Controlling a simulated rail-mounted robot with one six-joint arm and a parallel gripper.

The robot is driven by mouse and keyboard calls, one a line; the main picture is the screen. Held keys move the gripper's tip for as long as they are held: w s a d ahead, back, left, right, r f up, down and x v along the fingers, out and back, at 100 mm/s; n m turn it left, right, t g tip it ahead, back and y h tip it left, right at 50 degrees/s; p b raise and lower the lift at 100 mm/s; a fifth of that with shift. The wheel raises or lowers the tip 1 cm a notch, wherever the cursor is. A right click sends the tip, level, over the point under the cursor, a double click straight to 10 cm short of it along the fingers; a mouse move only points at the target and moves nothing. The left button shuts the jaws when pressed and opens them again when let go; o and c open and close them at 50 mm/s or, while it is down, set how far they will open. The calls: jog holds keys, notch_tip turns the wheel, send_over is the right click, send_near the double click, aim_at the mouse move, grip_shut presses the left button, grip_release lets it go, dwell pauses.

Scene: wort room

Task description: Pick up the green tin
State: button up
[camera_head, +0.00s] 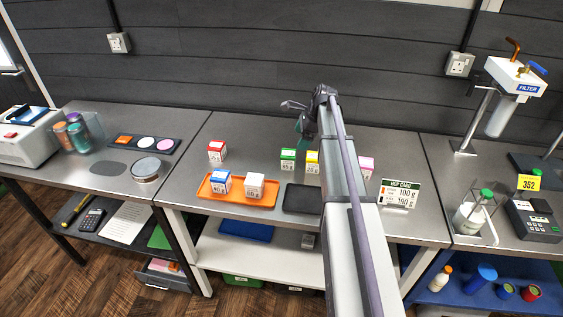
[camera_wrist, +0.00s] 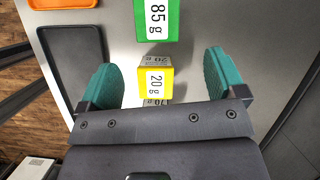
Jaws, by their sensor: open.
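The green tin (camera_head: 288,160) is a small cube with a green top and a white label. It stands upright on the steel bench, left of a yellow tin (camera_head: 312,162). In the wrist view the green tin (camera_wrist: 156,22) is at the top edge, partly cut off, with "85 g" on it. My gripper (camera_wrist: 163,75) is open, its two teal fingers wide apart. The yellow "20 g" tin shows between the fingers in the picture, and the green tin lies beyond them. I cannot tell the height of the fingers above the bench.
An orange tray (camera_head: 207,192) holds a blue and a white-sided tin. A dark tray (camera_head: 293,208) lies right of it. A red tin (camera_head: 217,151) stands behind the orange tray. A pink tin (camera_head: 366,164) and a sign card (camera_head: 399,194) stand right of my arm, which hides some bench.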

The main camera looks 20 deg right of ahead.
aim_at(290, 153)
jog(key=shift+m, duration=0.9)
jog(key=b+x, duration=0.5)
jog(key=shift+s+f, duration=0.2)
jog(key=shift+s, duration=0.05)
jog(key=shift+w+a+f+b, duration=0.15)
jog(key=shift+a+f+b, duration=0.05)
jog(key=shift+f+b, duration=0.1)
jog(key=shift+r, duration=0.15)
jog(key=b+x, duration=0.4)
jog(key=x, duration=0.1)
jog(key=shift+w+a+b, duration=0.15)
jog(key=shift+a+b, duration=0.1)
jog(key=shift+b, duration=0.05)
jog(key=shift+r, duration=0.2)
jog(key=shift+c, duration=0.2)
jog(key=c, duration=1)
notch_tip(290, 153, up, 10)
jog(key=p, duration=1)
jog(key=shift+r+p, duration=0.15)
jog(key=shift+p, duration=0.25)
